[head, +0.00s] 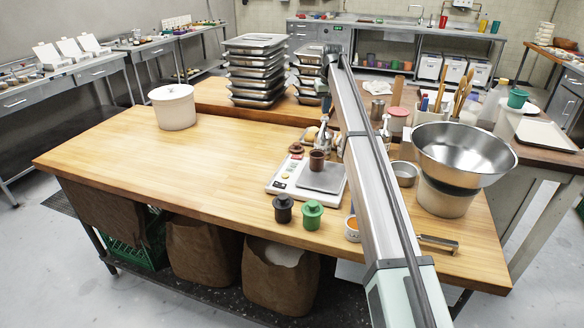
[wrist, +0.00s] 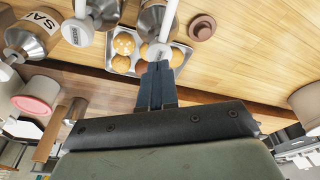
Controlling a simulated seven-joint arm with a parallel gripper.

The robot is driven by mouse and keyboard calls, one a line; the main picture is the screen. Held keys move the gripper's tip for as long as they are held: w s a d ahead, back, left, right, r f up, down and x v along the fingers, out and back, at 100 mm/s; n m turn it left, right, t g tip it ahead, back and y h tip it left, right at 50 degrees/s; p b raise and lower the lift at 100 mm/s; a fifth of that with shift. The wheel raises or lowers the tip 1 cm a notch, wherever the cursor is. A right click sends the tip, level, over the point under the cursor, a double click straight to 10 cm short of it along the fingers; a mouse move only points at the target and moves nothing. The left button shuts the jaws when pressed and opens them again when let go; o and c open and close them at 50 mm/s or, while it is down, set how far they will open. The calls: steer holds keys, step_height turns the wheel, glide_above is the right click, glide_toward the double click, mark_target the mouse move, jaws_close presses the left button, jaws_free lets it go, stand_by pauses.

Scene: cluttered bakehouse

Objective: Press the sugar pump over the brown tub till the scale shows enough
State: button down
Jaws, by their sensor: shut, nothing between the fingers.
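The brown tub (head: 317,161) stands open on the plate of the white scale (head: 284,181). The scale's reading is too small to make out. Steel pump bottles stand behind the scale, partly hidden by my arm; one pump bottle (head: 323,136) is close behind the tub. In the wrist view, a bottle with a cut-off label starting "SA" (wrist: 33,32) is at the left, and another steel bottle (wrist: 152,17) is at the top middle. My gripper (wrist: 158,66) is shut and empty, its tips close to a white pump part (wrist: 157,51); contact cannot be told. Which pump holds sugar is unclear.
A bun tray (wrist: 124,62) and a brown lid (wrist: 201,28) lie near the pumps. Black (head: 283,209) and green (head: 312,215) lidded pots stand before the scale. A large steel bowl (head: 464,152) is at the right. The table's left side is mostly clear.

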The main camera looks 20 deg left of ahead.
steer(key=shift+f, duration=1.4)
steer(key=shift+r, duration=3.9)
